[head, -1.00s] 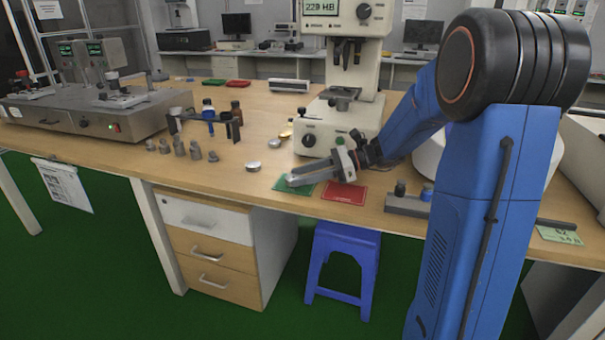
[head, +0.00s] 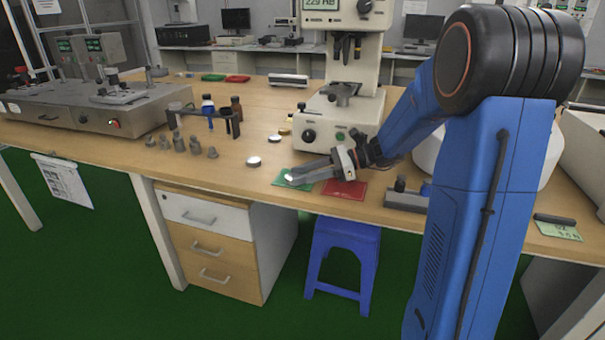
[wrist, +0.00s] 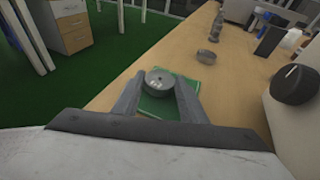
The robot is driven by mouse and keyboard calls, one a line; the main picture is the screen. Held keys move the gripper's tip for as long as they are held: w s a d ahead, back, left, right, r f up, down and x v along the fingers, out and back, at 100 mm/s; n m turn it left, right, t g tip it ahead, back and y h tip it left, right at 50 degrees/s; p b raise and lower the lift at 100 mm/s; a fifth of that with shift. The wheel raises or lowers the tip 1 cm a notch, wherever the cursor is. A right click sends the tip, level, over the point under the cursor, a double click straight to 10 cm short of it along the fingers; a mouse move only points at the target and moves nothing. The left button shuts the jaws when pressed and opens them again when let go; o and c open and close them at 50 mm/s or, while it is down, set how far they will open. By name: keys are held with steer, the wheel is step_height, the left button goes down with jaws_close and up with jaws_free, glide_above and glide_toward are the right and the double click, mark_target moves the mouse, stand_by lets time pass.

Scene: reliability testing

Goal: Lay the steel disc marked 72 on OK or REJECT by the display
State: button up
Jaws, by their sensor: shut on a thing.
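My gripper (head: 298,178) is shut on a steel disc (wrist: 160,82), held between the fingertips over the green card (head: 280,179). In the wrist view the green card (wrist: 184,107) lies under and around the disc; whether the disc touches it I cannot tell. The mark on the disc is too small to read. The red card (head: 344,190) lies to the right, partly under my gripper. The hardness tester's display (head: 322,5) reads about 229 HB; its top edge is cut off.
A loose steel disc (head: 253,161) lies left of the green card. Several small metal weights (head: 180,143) and a stand with bottles (head: 208,117) are further left. The tester (head: 335,122) stands behind my gripper. A blue stool (head: 342,262) is below the bench edge.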

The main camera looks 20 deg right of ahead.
steer(key=o, duration=1.4)
steer(key=shift+o, duration=0.2)
steer(key=shift+v, duration=3.7)
steer(key=s+a+n+h, duration=0.1)
steer(key=s, duration=0.1)
steer(key=s+a+n+g, duration=0.1)
steer(key=s+a, duration=0.1)
steer(key=s, duration=0.1)
steer(key=s+a+n+g+h, duration=0.1)
steer(key=s+a+n, duration=0.1)
steer(key=shift+s+a+f+h, duration=0.1)
steer(key=shift+s+f+h, duration=0.05)
steer(key=shift+s+h, duration=0.2)
steer(key=s+d+f+n+t+h, duration=0.1)
steer(key=s+n+h, duration=0.4)
steer(key=s+n, duration=0.3)
steer(key=s+d+f+n+t+h, duration=0.1)
steer(key=s+n+h, duration=0.5)
steer(key=s, duration=0.9)
steer(key=d+f+n, duration=0.1)
steer(key=n, duration=0.2)
steer(key=shift+s+f+t, duration=0.2)
steer(key=shift+f+t, duration=0.15)
steer(key=shift+t, duration=0.05)
